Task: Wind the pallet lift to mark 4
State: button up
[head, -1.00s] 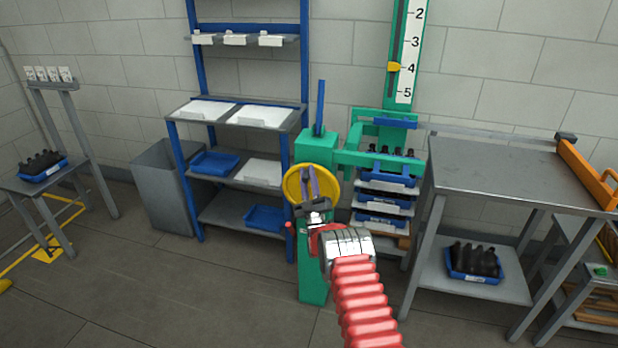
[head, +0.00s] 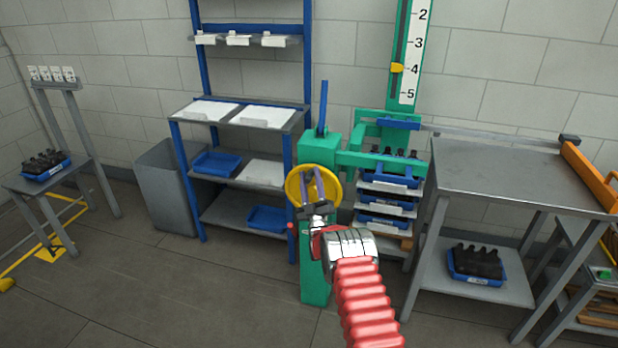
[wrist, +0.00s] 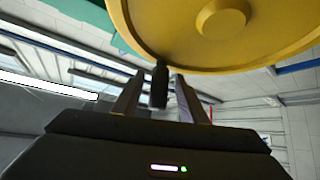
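The pallet lift is a green frame with a white scale (head: 412,55) and a yellow pointer (head: 397,68). The pointer is level with mark 4. The yellow handwheel (head: 292,187) is on the green post left of the lift; its rim and hub fill the top of the wrist view (wrist: 190,50). My gripper (head: 315,178) is in front of the wheel. In the wrist view my gripper (wrist: 158,90) has its fingers apart, with the wheel's dark handle (wrist: 160,86) between them. Gaps show on both sides of the handle.
The lift holds stacked blue trays (head: 388,205) with dark bottles on top. A grey table (head: 495,165) stands right of it, with a bottle tray (head: 478,265) on its lower shelf. A blue rack (head: 183,170) is left of the wheel.

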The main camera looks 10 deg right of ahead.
jog(key=v, duration=1.3)
